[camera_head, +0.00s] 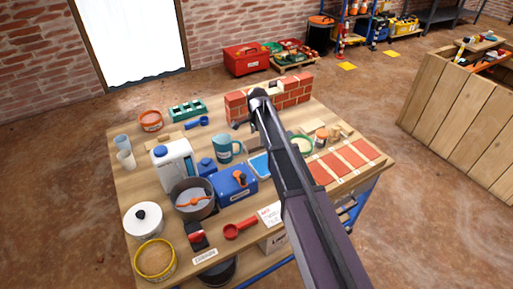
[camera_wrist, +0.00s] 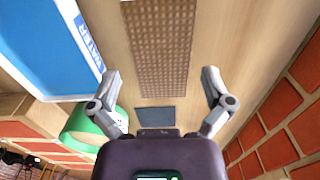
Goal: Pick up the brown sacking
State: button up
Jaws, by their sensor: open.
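The brown sacking (camera_wrist: 160,45) shows in the wrist view as a flat woven strip on the pale wooden table. It runs from the top edge toward the middle of the picture. My gripper (camera_wrist: 160,73) is open, with one finger on each side of the strip's near part. Nothing is between the fingertips that I can see held, and I cannot tell the height above the cloth. In the head view my arm crosses the table's middle, and I cannot make out the sacking there.
A blue tray labelled WATER (camera_wrist: 50,45) and a green round container (camera_wrist: 88,128) lie left of my gripper in the wrist view. Red bricks (camera_wrist: 275,150) stand at the right. In the head view a blue toolbox (camera_head: 236,186) and a mug (camera_head: 226,148) crowd the table left of my arm.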

jog(key=shift+f+b, duration=1)
jog(key=shift+f, duration=0.3)
jog(key=c, duration=1)
